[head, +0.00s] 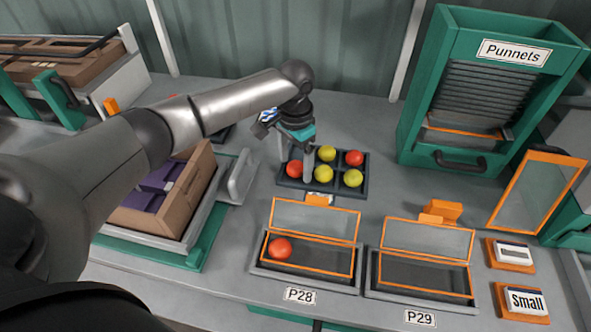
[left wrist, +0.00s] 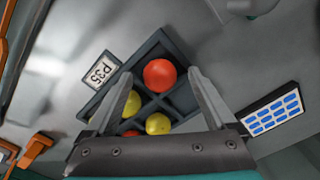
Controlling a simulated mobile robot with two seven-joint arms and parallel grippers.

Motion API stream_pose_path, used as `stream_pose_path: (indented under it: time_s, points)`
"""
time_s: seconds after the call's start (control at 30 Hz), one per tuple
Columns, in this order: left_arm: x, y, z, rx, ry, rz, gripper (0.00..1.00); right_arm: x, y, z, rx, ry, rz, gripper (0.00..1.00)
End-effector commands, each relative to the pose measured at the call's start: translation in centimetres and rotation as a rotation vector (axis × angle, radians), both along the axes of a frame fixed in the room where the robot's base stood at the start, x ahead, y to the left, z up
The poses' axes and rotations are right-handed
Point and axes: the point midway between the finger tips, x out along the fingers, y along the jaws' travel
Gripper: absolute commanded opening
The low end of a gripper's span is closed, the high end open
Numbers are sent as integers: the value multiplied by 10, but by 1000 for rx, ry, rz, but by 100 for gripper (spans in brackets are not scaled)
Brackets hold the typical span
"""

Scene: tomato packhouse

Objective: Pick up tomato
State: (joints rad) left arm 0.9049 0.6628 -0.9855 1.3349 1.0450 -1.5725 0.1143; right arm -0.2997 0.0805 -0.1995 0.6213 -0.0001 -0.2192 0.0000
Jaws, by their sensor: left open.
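A dark divided tray (head: 279,181) holds several red and yellow tomatoes on the grey bench. My left gripper (head: 295,158) is over the tray's left side, pointing down, with its fingers apart. A red tomato (head: 294,169) sits in the tray at its fingertips. In the left wrist view, the open fingers (left wrist: 161,76) stand either side of a red tomato (left wrist: 160,74), with nothing gripped. Yellow tomatoes (left wrist: 158,124) and another red one (left wrist: 131,133) show partly behind the fingers. My right gripper is not in view.
Orange-framed punnet P28 (head: 315,285), with one red tomato (head: 280,248), and empty P29 (head: 420,292) stand in front with lids raised. A green punnet dispenser (head: 418,110) stands at back right. A cardboard box (head: 180,215) is at left.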

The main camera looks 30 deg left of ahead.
Motion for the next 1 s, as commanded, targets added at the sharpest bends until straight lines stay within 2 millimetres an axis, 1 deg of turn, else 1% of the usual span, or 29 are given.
stream_pose_path:
  time_s: [0.1, 0.63, 0.67, 0.87, 1.0]
  points:
    - [0, 0, 1, 0, -1, 0, 88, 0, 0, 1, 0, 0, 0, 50]
    - [0, 0, 2, 0, -1, 0, 28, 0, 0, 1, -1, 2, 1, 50]
    - [1, 0, 2, -1, -2, 0, 27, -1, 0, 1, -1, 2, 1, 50]
    - [1, 0, 2, -1, -2, 0, 27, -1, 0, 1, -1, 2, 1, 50]
    - [1, -1, 13, -2, -5, 0, 27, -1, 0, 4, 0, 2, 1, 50]
